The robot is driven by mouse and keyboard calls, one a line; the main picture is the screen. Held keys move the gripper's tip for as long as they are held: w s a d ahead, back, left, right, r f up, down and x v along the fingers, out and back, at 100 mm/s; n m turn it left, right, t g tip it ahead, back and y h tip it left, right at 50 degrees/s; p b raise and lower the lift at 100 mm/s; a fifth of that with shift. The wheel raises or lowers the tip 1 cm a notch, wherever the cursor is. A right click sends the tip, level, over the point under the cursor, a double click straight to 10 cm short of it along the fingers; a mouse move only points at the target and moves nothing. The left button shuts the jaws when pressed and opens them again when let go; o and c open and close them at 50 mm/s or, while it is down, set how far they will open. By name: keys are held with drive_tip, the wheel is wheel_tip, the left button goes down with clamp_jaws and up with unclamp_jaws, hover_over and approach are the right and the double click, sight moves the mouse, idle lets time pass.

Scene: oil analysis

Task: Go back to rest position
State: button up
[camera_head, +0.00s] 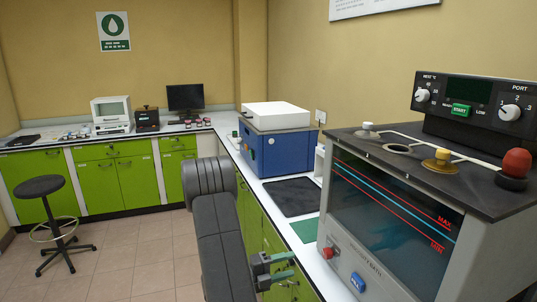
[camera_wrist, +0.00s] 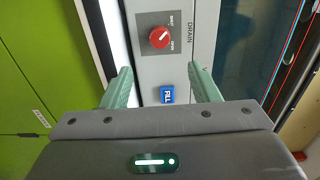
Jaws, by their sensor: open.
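My gripper (camera_head: 290,264) is at the bottom middle of the head view, with its green fingers pointing right toward the grey bath unit (camera_head: 375,262). In the wrist view my gripper (camera_wrist: 158,72) is open, with nothing between its fingers. The red DRAIN knob (camera_wrist: 160,37) and the blue FILL button (camera_wrist: 167,95) show on the bath's panel beyond and between the fingers. The same red knob (camera_head: 327,252) and blue button (camera_head: 357,282) show in the head view. The fingers look apart from both controls. My dark grey arm runs from the middle down to the gripper.
A blue box-shaped instrument (camera_head: 275,148), a black mat (camera_head: 293,196) and a green mat (camera_head: 306,229) are on the counter left of the bath. Green cabinets (camera_head: 102,178) line the back wall. A black stool (camera_head: 45,190) stands at left on open tiled floor (camera_head: 125,255).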

sight(324, 256)
drive_tip(key=p+x, duration=0.2)
drive_tip(key=x, duration=1.1)
drive_tip(key=shift+f+m+b, duration=0.35)
drive_tip(key=shift+m+b, duration=0.15)
drive_tip(key=shift+b, duration=0.15)
drive_tip(key=shift+a+m+b, duration=0.2)
drive_tip(key=shift+m+b, duration=0.65)
drive_tip(key=shift+m, duration=0.15)
drive_tip(key=m+b, duration=0.5)
drive_tip(key=shift+m+b, duration=0.4)
drive_tip(key=m+b, duration=0.5)
drive_tip(key=shift+b, duration=0.3)
drive_tip(key=shift+r+m+b, duration=0.15)
drive_tip(key=shift+m+b, duration=0.3)
drive_tip(key=shift+m, duration=0.15)
drive_tip(key=shift+s, duration=0.1)
